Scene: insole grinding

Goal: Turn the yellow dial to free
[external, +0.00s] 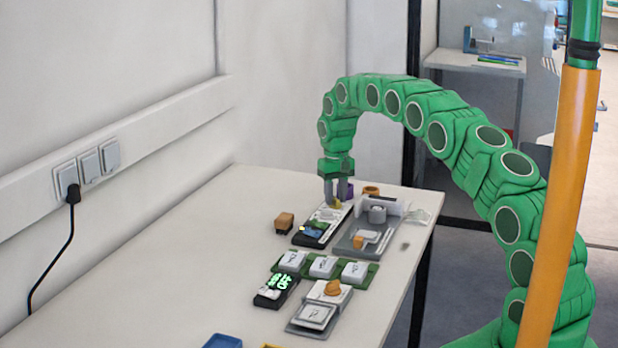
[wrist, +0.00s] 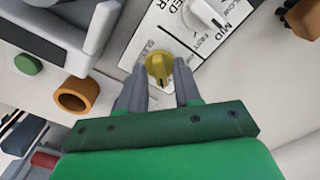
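The yellow dial (wrist: 158,67) sits on a white panel (wrist: 182,45) with printed black lettering; the lettering beside it is partly hidden and I cannot read its setting. In the external view the yellow dial (external: 337,204) is a small spot at the far end of the panel. My gripper (external: 338,192) points down over it. In the wrist view its two grey fingers stand apart on either side of the dial, with a small gap visible on each side. The gripper looks open and holds nothing.
A white knob (wrist: 205,14) is on the same panel. A grey machine (external: 362,236) stands right beside it. An orange ring (wrist: 77,96) and a green disc (wrist: 28,64) lie close by. A brown block (external: 284,221) is to the left. The table's left side is clear.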

